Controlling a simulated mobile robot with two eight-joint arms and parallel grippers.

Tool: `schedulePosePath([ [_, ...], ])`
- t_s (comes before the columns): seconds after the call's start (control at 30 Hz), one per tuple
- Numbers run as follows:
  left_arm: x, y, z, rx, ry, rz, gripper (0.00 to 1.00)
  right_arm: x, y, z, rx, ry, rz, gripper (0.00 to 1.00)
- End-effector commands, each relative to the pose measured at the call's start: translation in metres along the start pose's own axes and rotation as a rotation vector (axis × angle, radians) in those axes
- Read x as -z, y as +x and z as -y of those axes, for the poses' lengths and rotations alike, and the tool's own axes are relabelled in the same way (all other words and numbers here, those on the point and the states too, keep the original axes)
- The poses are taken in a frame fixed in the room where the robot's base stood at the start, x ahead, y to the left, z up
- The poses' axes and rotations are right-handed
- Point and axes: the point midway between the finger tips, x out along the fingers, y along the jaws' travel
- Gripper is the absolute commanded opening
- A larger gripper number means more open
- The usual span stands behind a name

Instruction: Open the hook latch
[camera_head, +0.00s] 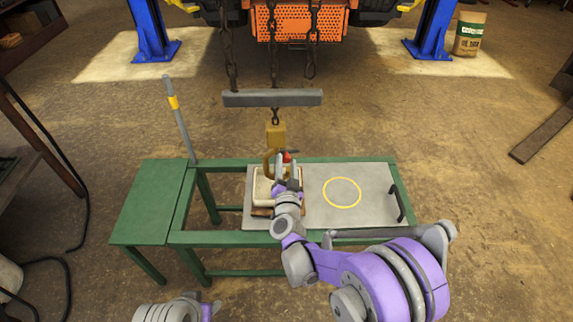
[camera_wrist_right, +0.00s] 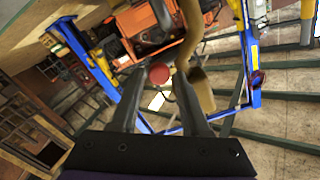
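A yellow-brown hook (camera_head: 268,162) with a block-shaped top (camera_head: 275,134) hangs on a chain below a grey bar. A small red knob (camera_head: 287,157) shows at its right side. My right gripper (camera_head: 288,165) is at the hook, over the near side of the knob. In the right wrist view the gripper (camera_wrist_right: 156,82) is open, its two dark fingers apart with the round red knob (camera_wrist_right: 158,73) in line between their tips. The hook (camera_wrist_right: 192,45) rises just beside the right finger. I cannot tell whether a finger touches it. Only a bit of my left arm shows at the bottom left; its gripper does not show.
A green table frame (camera_head: 215,238) carries a grey plate (camera_head: 310,215) with a yellow ring (camera_head: 342,192) and a black handle (camera_head: 397,204). A cream tray (camera_head: 262,190) sits under the hook. The grey bar (camera_head: 272,98) hangs on chains above. An orange machine (camera_head: 298,22) stands behind.

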Motion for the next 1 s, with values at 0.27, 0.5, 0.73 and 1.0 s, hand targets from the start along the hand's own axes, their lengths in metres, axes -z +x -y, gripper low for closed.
schedulePosePath([
  [0.27, 0.000, 0.000, 0.000, 0.000, 0.000, 0.000, 0.50, 0.000, 0.000, 0.000, 0.000, 0.002, 0.001, 0.65],
  [0.5, 0.000, -0.001, 0.000, 0.000, 0.000, 0.000, 0.50, -0.001, -0.011, 0.001, 0.001, 0.003, 0.002, 0.65],
  [0.73, 0.001, -0.005, 0.000, 0.000, 0.000, -0.002, 0.50, 0.000, -0.056, 0.001, 0.002, 0.004, 0.002, 0.65],
  [1.0, 0.002, -0.007, 0.000, 0.000, 0.000, -0.002, 0.50, 0.000, -0.099, 0.001, 0.001, 0.002, 0.001, 0.65],
])
